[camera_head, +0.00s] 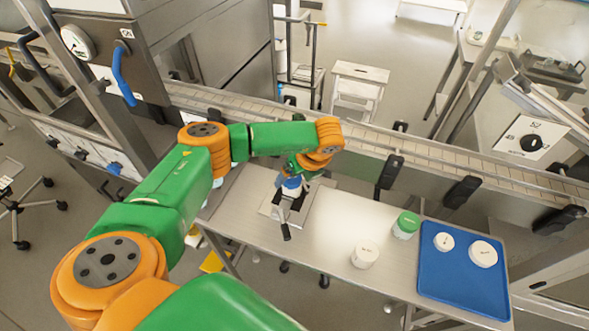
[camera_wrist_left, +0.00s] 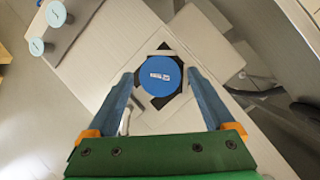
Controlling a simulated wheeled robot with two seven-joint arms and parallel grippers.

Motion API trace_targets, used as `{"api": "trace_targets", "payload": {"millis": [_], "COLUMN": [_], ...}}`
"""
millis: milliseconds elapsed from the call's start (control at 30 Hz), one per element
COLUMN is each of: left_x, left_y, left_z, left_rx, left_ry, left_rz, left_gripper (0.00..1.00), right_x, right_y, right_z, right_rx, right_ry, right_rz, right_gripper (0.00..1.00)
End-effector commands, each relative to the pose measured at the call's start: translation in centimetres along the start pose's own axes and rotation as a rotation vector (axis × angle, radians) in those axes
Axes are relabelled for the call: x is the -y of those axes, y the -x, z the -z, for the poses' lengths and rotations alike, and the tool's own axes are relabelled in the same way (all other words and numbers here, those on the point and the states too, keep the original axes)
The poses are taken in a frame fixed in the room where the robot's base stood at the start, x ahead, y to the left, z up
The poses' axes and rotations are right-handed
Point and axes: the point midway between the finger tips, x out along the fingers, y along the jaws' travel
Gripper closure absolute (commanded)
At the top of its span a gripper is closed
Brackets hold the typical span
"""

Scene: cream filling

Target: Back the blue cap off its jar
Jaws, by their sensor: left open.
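The blue cap (camera_wrist_left: 160,76) shows from above in the left wrist view, round with a small white label. It sits over a dark, angular holder (camera_wrist_left: 182,51) on a grey plate. In the head view the capped jar (camera_head: 292,184) stands in a small metal fixture (camera_head: 297,214), partly hidden by my gripper. My left gripper (camera_head: 300,168) is above the jar. In the left wrist view its open fingers (camera_wrist_left: 160,78) lie on either side of the cap with gaps showing; their height relative to the cap is hard to tell. My right gripper is not in view.
A white jar (camera_head: 365,255) and a green-capped jar (camera_head: 406,225) stand on the bench (camera_head: 325,235). A blue tray (camera_head: 440,285) holds two white round pieces. A conveyor (camera_head: 450,157) runs behind. Light-blue round tops (camera_wrist_left: 55,14) appear in the left wrist view's corner.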

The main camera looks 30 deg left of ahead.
Motion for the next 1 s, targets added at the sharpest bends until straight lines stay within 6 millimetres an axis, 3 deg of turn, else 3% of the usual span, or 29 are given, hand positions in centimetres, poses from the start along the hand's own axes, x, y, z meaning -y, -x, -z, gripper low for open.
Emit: {"api": "trace_targets", "payload": {"millis": [333,500,600,867,1000], "left_x": [-0.1,-0.4,-0.4,-0.4,-0.4], "left_y": [0.0,-0.3,-0.2,-0.1,0.0], "left_z": [0.0,0.1,0.1,0.1,0.1], "left_rx": [0.01,0.05,0.059,0.063,0.062], "left_ry": [-0.073,-0.4,-0.479,-0.507,-0.505], "left_rz": [0.03,0.166,0.199,0.209,0.209], "left_gripper": [0.13,0.13,0.13,0.13,0.45], "right_x": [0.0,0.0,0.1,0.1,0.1], "right_y": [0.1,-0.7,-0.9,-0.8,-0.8], "right_z": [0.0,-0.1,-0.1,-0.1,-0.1], "right_rx": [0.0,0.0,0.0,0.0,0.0], "right_ry": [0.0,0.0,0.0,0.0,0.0], "right_rz": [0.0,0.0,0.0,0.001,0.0], "right_gripper": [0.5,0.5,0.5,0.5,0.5]}}
